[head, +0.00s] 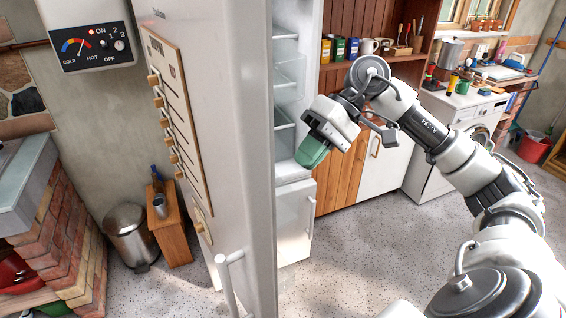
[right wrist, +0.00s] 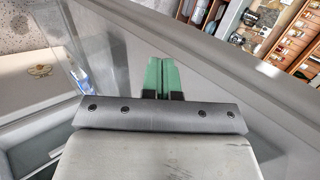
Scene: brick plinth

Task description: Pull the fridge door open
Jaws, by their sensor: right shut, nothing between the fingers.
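The tall white fridge door (head: 228,130) stands swung out from the fridge in the head view, its outer face turned to the left. Its white bar handle (head: 225,284) is low on that face. The lit fridge interior with shelves (head: 287,82) shows to the right of the door. My right gripper (head: 312,153) has green fingertips and is on the inner side of the door, in front of the opening. Its fingers (right wrist: 161,76) are together and empty in the right wrist view. I cannot tell whether they touch the door. My left gripper is not in view.
Below the interior is a closed lower white door (head: 297,225). Wooden cabinets (head: 340,170) and a washing machine (head: 450,128) stand to the right. A metal bin (head: 130,238) and a small wooden stand (head: 171,228) are left of the door. The speckled floor between is clear.

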